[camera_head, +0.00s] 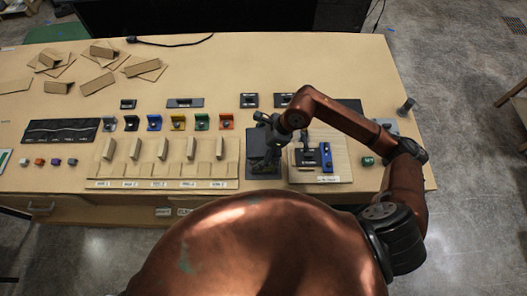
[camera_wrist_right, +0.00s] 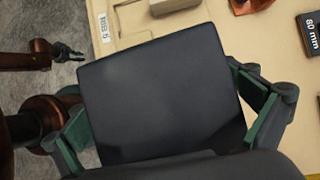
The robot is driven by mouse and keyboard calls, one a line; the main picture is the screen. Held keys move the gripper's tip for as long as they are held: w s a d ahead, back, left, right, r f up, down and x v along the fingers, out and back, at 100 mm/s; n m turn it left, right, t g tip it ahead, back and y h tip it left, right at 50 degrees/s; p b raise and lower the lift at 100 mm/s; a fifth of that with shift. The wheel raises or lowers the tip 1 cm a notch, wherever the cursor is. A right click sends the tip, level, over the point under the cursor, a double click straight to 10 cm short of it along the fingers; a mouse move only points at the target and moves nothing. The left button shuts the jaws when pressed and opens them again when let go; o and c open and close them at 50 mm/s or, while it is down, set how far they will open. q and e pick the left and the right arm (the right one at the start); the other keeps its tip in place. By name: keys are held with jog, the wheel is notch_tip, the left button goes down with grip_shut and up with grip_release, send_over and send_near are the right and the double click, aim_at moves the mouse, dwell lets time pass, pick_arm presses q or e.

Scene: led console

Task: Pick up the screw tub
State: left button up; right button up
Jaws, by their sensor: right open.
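No thing in view is clearly marked as the screw tub. A small green rounded thing (camera_head: 367,160) lies at the right of the table and may be it; its details are too small to tell. My right gripper (camera_head: 262,158) is over a dark rectangular pad or tray (camera_head: 263,178). In the right wrist view this dark surface (camera_wrist_right: 160,90) fills the space between the open fingers, and no grasp shows. Part of what seems my left gripper (camera_wrist_right: 70,52) shows over the floor in that view; its jaws are too small to read.
A bin rack (camera_head: 160,183) with dividers stands left of the pad. Coloured brackets (camera_head: 178,122) line up behind it. A board with a blue part (camera_head: 326,157) lies to the right. A grey cylinder (camera_head: 406,106) stands near the right edge. Cardboard pieces (camera_head: 100,82) lie back left.

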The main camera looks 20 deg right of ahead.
jog(key=shift+f, duration=0.15)
jog(key=shift+c, duration=0.3)
jog(key=shift+s+f, duration=0.15)
jog(key=c, duration=1.9)
jog(key=shift+a, duration=0.1)
